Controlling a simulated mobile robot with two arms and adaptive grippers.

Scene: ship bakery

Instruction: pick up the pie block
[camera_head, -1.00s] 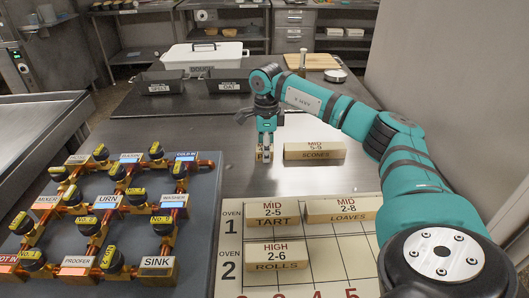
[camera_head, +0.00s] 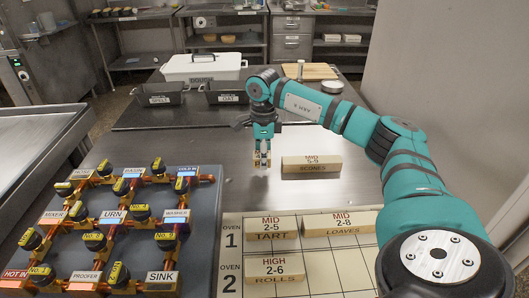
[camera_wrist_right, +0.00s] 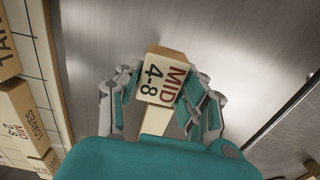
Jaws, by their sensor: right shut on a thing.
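My right gripper (camera_head: 262,150) is shut on a small cream block. In the right wrist view this block (camera_wrist_right: 163,80) shows "MID 4-8" on its face, between the two fingers (camera_wrist_right: 158,105). Its name is not readable, so I take it as the pie block. In the head view only a small part of the block (camera_head: 262,160) shows below the fingers. It is close above the steel counter, left of the scones block (camera_head: 311,164). I cannot tell how large the gap beneath it is. My left gripper is not in view.
The oven board (camera_head: 345,262) in front carries the tart block (camera_head: 272,229), loaves block (camera_head: 341,224) and rolls block (camera_head: 276,269). A valve panel (camera_head: 205,215) stands left. Two dark tins (camera_head: 226,93) and a white dough bin (camera_head: 203,68) are behind. The counter between is mostly clear.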

